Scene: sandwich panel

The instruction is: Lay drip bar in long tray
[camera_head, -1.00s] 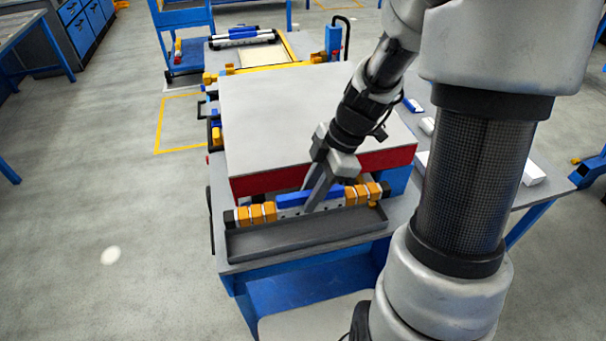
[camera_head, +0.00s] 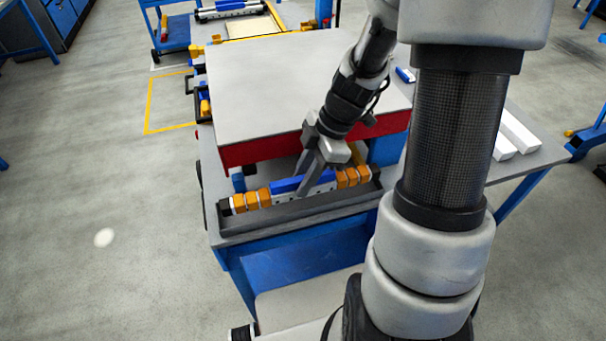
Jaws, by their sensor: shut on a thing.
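The drip bar (camera_head: 263,197) is a long bar with a blue middle block, a white strip and orange collars towards both ends. The long tray (camera_head: 285,217) is dark grey and shallow, at the front edge of the workbench. The bar lies along the tray, over or inside it; I cannot tell whether it touches the tray floor. My gripper (camera_head: 303,183) points down and is shut on the bar at its middle. The fingers hide a small part of the bar.
A large grey panel with a red front edge (camera_head: 270,150) stands right behind the tray. White blocks (camera_head: 517,133) lie on the side table at right. Another similar bar (camera_head: 232,9) lies on the bench at the back. The floor at left is clear.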

